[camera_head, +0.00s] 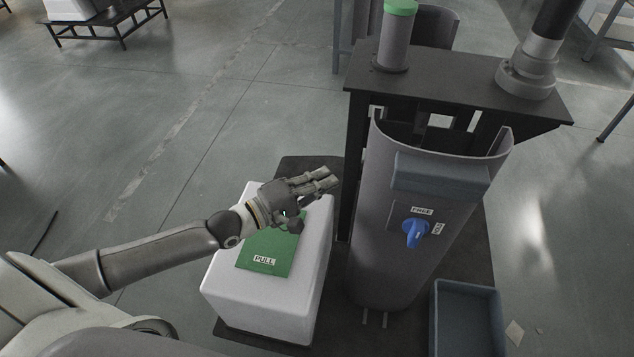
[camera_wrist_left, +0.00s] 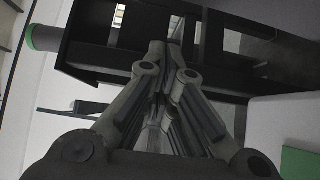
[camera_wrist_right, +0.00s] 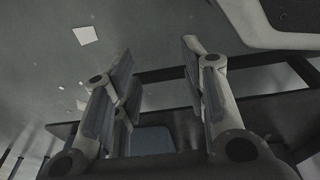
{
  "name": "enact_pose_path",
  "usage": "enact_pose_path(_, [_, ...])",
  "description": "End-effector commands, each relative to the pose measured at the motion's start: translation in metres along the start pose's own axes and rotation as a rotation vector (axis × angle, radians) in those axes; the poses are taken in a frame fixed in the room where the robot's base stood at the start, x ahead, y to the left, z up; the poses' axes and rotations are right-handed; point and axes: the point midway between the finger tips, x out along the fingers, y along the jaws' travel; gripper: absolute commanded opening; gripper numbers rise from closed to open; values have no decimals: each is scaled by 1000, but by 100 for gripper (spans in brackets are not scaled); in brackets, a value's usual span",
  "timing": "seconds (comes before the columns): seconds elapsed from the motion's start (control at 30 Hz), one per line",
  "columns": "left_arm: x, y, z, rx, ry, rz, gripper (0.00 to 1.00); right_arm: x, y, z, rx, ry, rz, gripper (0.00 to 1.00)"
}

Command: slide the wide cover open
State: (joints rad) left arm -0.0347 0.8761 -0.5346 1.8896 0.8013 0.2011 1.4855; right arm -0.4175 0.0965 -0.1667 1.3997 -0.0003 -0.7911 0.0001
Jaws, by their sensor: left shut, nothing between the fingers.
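A wide grey curved cover (camera_head: 375,262) stands upright at the front of a dark column frame. It has a thick blue-grey bar (camera_head: 440,178) across its upper part. Below the bar is a blue knob (camera_head: 415,233) beside a FREE label (camera_head: 422,211) and a second label too small to read. My left gripper (camera_head: 334,179) is shut and empty, left of the cover and apart from it, above a white box. Its closed fingers also show in the left wrist view (camera_wrist_left: 166,52). My right gripper (camera_wrist_right: 155,62) is open and empty in the right wrist view; the head view does not show it.
The white box (camera_head: 222,290) carries a green panel (camera_head: 262,257) marked PULL. A blue-grey bin (camera_head: 466,290) stands right of the cover. A dark tabletop (camera_head: 450,92) behind holds a green-topped cylinder (camera_head: 395,45) and a post (camera_head: 530,68).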

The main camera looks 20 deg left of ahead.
Motion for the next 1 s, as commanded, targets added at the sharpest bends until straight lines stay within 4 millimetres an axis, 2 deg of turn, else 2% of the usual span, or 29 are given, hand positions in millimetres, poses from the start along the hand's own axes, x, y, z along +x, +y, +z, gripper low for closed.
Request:
enact_pose_path(0.1, [22, 1, 0, -1, 0, 5, 0, -3, 0, -4, 1, 5, 1, 40])
enact_pose_path(0.4, [69, 1, 0, 0, 0, 4, 0, -13, 2, -16, 3, 10, 2, 40])
enact_pose_path(0.47, [64, 0, 6, -4, -1, -2, 0, -17, 1, -17, 3, 14, 2, 40])
enact_pose_path(0.53, [58, 0, 13, -6, -1, -2, 0, -8, 1, -6, 1, 0, 1, 40])
enact_pose_path(0.7, [48, 0, 24, -4, -1, -1, 0, 0, 0, 3, 0, -5, 0, 40])
enact_pose_path(1.0, [42, 0, 32, -1, 0, 0, 0, 6, 0, 9, -1, -6, 0, 40])
